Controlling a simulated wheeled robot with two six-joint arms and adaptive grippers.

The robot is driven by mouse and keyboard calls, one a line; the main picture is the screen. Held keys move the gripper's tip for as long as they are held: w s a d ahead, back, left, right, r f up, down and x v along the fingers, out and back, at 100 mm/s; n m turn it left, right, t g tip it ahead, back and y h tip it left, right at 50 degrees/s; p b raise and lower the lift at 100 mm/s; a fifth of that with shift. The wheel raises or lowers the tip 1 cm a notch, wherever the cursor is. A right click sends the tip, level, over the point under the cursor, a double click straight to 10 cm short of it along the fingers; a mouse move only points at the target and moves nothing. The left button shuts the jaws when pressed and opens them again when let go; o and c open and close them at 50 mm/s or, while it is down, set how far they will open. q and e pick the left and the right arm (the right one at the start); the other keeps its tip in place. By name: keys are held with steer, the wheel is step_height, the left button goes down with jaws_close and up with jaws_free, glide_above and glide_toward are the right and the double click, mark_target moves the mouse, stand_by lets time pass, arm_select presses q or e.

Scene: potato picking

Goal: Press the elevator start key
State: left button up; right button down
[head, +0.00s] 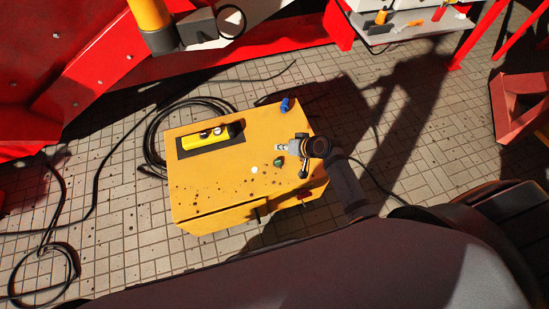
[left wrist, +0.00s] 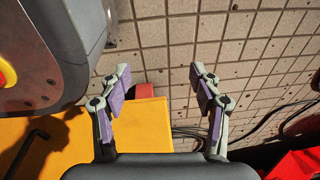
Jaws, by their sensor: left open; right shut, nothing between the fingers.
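A yellow cabinet (head: 220,185) stands on the tiled floor. A green button (head: 279,161) and a white button (head: 254,170) are on its top, and a blue knob (head: 285,105) is at its far edge. No label shows which is the start key. My right gripper (head: 281,147) is shut and empty over the right part of the top, just beyond the green button; contact cannot be told. My left gripper (left wrist: 160,80) is open and empty in the left wrist view, above the floor and the cabinet's edge (left wrist: 65,135).
Red machinery (head: 85,75) stands behind at left. A tool tray (head: 405,28) is at the upper right.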

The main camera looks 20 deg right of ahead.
mark_target(280, 163)
steer(key=shift+a+r, duration=0.1)
steer(key=shift+r, duration=0.1)
arm_select(q)
steer(key=shift+w, duration=0.1)
arm_select(e)
steer(key=shift+f, duration=0.1)
step_height(280, 163, down, 3)
steer(key=b, duration=0.3)
steer(key=shift+f+b, duration=0.2)
steer(key=shift+b, duration=0.1)
step_height(280, 163, down, 2)
steer(key=shift+f+b, duration=0.15)
steer(key=shift+b, duration=1.05)
step_height(280, 163, down, 2)
steer(key=shift+f+b, duration=0.2)
steer(key=shift+b, duration=0.7)
arm_select(q)
steer(key=w+d+r, duration=0.4)
steer(key=w+r, duration=0.6)
steer(key=r, duration=0.4)
steer(key=shift+w+r+h, duration=0.2)
steer(key=shift+w+h, duration=0.05)
steer(key=shift+h, duration=0.15)
arm_select(e)
steer(key=shift+f, duration=0.3)
arm_select(q)
steer(key=shift+d, duration=0.1)
